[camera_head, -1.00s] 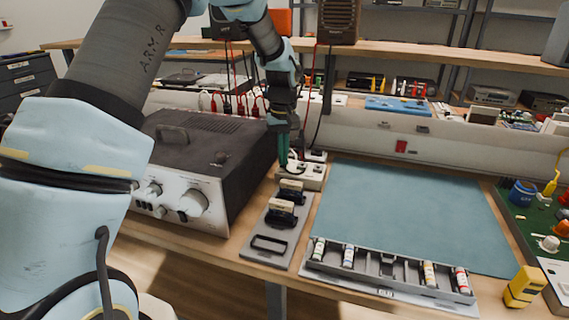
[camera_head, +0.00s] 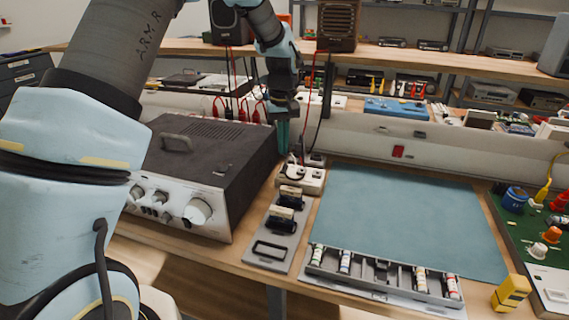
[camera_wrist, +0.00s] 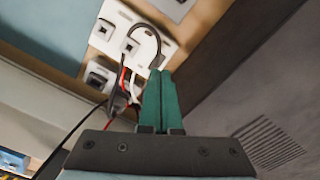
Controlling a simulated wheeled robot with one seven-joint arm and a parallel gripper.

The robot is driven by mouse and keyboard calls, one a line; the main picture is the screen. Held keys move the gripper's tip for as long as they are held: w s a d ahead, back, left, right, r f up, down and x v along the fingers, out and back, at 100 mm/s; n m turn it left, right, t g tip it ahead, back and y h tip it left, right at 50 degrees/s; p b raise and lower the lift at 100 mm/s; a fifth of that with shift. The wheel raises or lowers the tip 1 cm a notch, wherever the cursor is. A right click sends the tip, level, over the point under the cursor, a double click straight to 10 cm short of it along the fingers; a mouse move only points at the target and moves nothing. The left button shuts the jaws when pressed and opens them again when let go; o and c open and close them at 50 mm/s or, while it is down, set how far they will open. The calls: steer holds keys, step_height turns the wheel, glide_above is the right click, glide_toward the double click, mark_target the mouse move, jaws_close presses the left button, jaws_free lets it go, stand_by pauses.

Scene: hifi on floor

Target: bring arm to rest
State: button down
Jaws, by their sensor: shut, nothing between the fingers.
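My gripper (camera_head: 283,148) points down at the end of my light-blue arm, above the gap between the grey amplifier-like box and the small white socket block. Its green fingers are together and empty. In the wrist view the shut fingers (camera_wrist: 162,98) show side by side, with the white socket block (camera_wrist: 130,40) beyond them and a dark looped cable near their tips. The white block (camera_head: 308,178) stands on the bench just below the gripper in the head view. The fingers appear apart from it.
The boxy grey device (camera_head: 200,185) with knobs stands left of the gripper. A grey holder (camera_head: 270,253) with black parts lies in front. A blue mat (camera_head: 410,220), a tray of small bottles (camera_head: 385,291) and a yellow block (camera_head: 511,292) lie to the right. Red and black cables hang behind.

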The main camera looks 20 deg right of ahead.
steer(key=shift+r, duration=0.7)
steer(key=shift+p, duration=0.35)
